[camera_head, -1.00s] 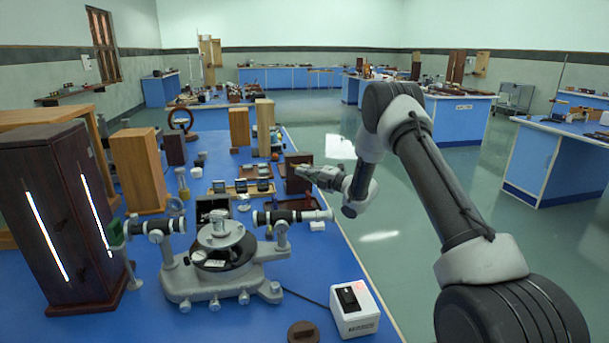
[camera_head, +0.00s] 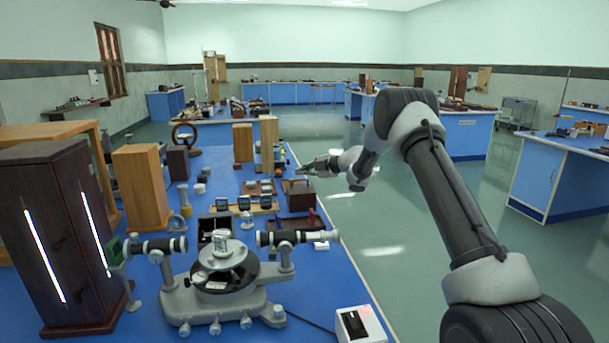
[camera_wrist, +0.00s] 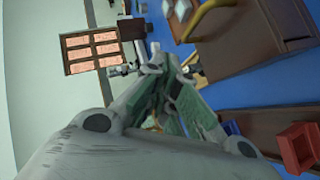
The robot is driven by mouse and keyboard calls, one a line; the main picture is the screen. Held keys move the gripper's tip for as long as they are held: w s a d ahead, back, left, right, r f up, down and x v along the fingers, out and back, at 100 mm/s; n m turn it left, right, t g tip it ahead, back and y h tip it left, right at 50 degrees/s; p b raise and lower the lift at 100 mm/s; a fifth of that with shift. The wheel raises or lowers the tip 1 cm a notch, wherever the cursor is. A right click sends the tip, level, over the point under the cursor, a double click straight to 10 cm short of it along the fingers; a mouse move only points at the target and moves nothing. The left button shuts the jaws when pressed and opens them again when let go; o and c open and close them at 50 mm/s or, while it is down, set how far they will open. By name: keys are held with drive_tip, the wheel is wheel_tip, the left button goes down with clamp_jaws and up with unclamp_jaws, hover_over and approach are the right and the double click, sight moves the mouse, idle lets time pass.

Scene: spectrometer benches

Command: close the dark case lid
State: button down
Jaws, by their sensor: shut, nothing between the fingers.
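A dark brown case (camera_head: 306,221) lies open near the right edge of the blue bench. Its lid (camera_head: 297,195) appears to stand upright at the back. My gripper (camera_head: 299,170) is shut and empty. In the head view it appears just above the lid's top edge, and I cannot tell whether they touch. In the wrist view my closed fingers (camera_wrist: 172,105) point toward the wooden things and the blue bench top, and I cannot tell which piece there is the case. A smaller black case (camera_head: 213,226) also stands open behind the spectrometer.
The spectrometer (camera_head: 222,270) stands in front of the cases, with a white box (camera_head: 360,325) to its right. A tall dark cabinet (camera_head: 55,240) and a wooden block (camera_head: 140,188) stand at left. Small instruments (camera_head: 243,203) are left of the brown case. Open floor lies right of the bench.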

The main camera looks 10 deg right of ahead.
sight(301, 187)
drive_tip(key=w, duration=0.3)
drive_tip(key=shift+w+f, duration=0.1)
drive_tip(key=shift+f, duration=0.3)
drive_tip(key=shift+w+f, duration=0.35)
drive_tip(key=shift+w, duration=0.2)
drive_tip(key=shift+w+f, duration=0.3)
drive_tip(key=shift+w, duration=0.25)
drive_tip(key=shift+r, duration=0.1)
